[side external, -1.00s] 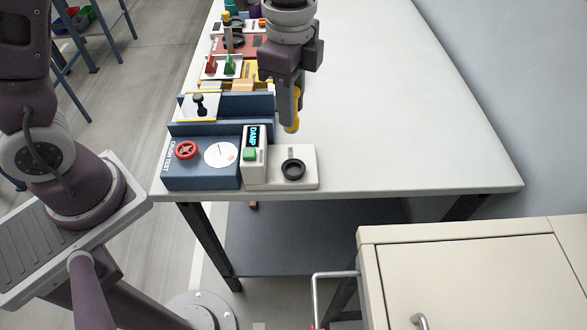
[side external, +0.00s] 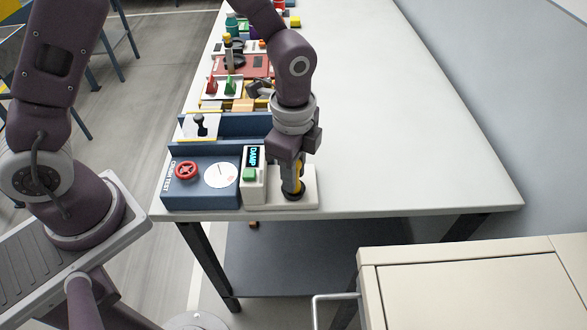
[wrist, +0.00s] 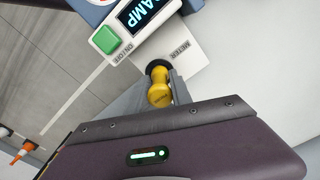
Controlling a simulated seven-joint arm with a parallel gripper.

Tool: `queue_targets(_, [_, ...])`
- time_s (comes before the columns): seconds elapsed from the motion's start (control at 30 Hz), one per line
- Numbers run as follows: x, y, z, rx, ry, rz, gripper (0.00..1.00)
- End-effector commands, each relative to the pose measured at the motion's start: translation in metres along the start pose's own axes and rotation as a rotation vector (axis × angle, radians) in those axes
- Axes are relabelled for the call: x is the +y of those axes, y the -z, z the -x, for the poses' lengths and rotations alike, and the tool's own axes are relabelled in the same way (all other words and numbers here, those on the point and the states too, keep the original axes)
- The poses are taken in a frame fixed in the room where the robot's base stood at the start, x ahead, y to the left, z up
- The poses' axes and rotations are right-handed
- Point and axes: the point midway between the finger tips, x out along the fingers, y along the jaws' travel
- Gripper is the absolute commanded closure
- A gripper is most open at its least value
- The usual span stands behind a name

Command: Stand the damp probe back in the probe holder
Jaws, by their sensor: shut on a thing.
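The yellow damp probe (wrist: 159,94) is in my gripper (side external: 293,181), which is shut on it. In the side view only a thin strip of yellow shows between the fingers. The probe holder is the black ring (side external: 294,193) on the white base of the damp meter (side external: 254,176). The probe's lower end is at the ring, and the wrist view shows the dark ring (wrist: 157,67) right at its tip. The fingers hide how deep the tip sits. The meter has a lit DAMP display and a green button.
A blue crush test unit (side external: 200,185) with a red handwheel stands left of the meter. Several tools and fixtures (side external: 236,70) line the table's left edge behind. The table (side external: 420,140) is clear to the right. A cream cabinet (side external: 470,285) stands in front.

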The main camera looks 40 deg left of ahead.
Motion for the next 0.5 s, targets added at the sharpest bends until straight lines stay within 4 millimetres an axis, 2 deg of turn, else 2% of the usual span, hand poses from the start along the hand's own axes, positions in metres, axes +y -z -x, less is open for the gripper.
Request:
queue_targets(0.07, [0.0001, -0.0001, -0.0024, 0.000, 0.000, 0.001, 1.00])
queue_targets(0.1, [0.0000, 0.0000, -0.0027, 0.000, 0.000, 0.001, 0.70])
queue_targets(0.2, [-0.0001, 0.0001, -0.0025, 0.001, 0.000, 0.000, 0.52])
queue_targets(0.5, [-0.0002, 0.0001, -0.0012, 0.001, 0.001, 0.000, 0.52])
